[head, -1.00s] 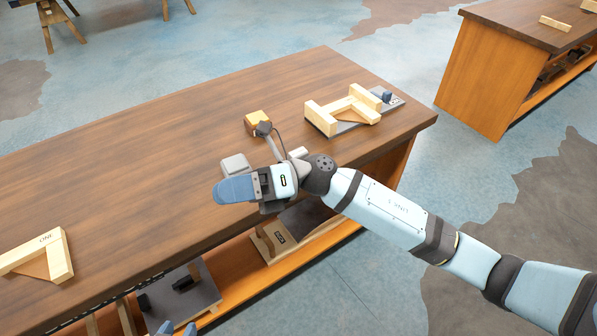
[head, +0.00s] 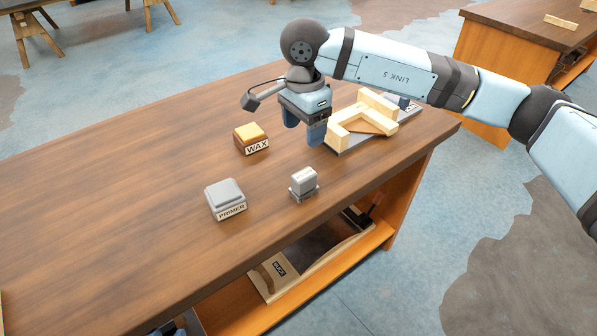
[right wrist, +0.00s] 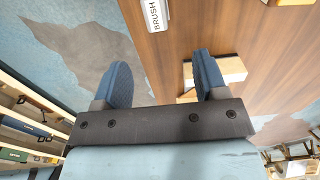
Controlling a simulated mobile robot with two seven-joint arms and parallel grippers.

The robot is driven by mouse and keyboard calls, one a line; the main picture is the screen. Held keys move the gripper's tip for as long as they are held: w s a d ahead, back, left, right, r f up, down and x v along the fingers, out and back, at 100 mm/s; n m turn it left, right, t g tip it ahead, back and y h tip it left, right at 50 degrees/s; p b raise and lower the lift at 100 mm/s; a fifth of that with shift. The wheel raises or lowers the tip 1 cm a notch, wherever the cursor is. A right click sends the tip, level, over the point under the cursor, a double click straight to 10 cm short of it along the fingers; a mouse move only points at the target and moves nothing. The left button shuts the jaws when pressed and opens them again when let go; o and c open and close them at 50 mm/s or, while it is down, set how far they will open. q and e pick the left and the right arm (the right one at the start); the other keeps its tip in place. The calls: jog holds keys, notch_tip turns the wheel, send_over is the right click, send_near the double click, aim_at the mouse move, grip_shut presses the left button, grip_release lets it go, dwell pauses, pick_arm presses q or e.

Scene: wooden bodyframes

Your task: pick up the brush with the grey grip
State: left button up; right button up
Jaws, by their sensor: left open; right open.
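The brush (head: 303,185) is a small block with a grey grip, standing on the wooden table near its front edge. In the right wrist view a white label reading BRUSH (right wrist: 155,14) shows at the top edge. My right gripper (head: 304,128) is open and empty, fingers pointing down, above the table and behind the brush in the head view. In the right wrist view its two blue fingers (right wrist: 163,80) are apart with nothing between them.
A yellow-topped WAX block (head: 251,139) and a grey PRIMER block (head: 226,200) stand left of the brush. A pale wooden frame (head: 362,122) on a grey plate stands at the right end. A BUCK board (head: 279,269) lies on the lower shelf. The table's left part is clear.

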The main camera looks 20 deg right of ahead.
aim_at(304, 174)
jog(key=f, duration=0.4)
jog(key=f+b, duration=0.1)
jog(key=f, duration=0.8)
jog(key=shift+s+f, duration=0.15)
jog(key=shift+s, duration=0.2)
jog(key=c, duration=1.1)
notch_tip(304, 174, up, 20)
jog(key=shift+r+p, duration=0.1)
jog(key=shift+p, duration=0.75)
jog(key=o, duration=0.5)
jog(key=c, duration=0.3)
